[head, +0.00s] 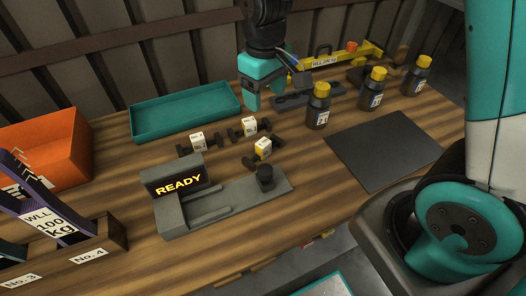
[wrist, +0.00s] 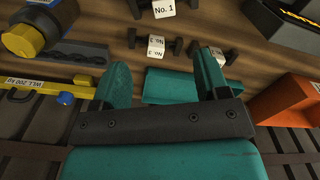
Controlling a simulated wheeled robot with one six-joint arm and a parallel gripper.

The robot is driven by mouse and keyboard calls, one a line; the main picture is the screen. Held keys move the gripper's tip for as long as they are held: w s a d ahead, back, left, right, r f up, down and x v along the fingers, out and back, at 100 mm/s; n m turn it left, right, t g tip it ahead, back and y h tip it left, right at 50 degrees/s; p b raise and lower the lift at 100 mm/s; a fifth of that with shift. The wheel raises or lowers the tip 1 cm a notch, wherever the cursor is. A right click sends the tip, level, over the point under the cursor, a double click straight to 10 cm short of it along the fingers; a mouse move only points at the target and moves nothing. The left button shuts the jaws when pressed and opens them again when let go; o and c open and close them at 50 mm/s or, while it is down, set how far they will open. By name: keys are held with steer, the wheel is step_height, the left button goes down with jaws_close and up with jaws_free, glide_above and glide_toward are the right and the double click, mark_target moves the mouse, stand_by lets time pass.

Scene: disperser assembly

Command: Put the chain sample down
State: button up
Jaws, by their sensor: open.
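Three small dark dumbbell-shaped samples with white tags lie on the wooden bench. The left sample (head: 198,143) and middle sample (head: 249,127) lie in front of the teal tray. The third sample (head: 263,149), its tag partly yellow, lies behind the READY device. In the wrist view, a No. 1 sample (wrist: 163,8), a No. 3 sample (wrist: 155,47) and another sample (wrist: 231,57) show beyond the fingers. My gripper (head: 266,92) is open and empty, above the bench behind the samples. Its spread fingers also show in the wrist view (wrist: 163,80). I cannot tell which sample the task means.
The teal tray (head: 186,110) is empty. The READY device (head: 225,203) stands in front. Several yellow-capped bottles, including one bottle (head: 318,106), stand right of my gripper. A black mat (head: 384,150) is bare. An orange bin (head: 50,150) is at left.

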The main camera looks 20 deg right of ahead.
glide_above(263, 142)
steer(key=f, duration=0.9)
steer(key=shift+w+d+f+p, duration=0.1)
steer(key=shift+d+f+p, duration=0.15)
steer(key=shift+f+p, duration=0.1)
steer(key=shift+a+f+p, duration=0.2)
steer(key=shift+f+p, duration=0.4)
steer(key=shift+f, duration=2.15)
jaws_close()
steer(key=shift+r, duration=0.2)
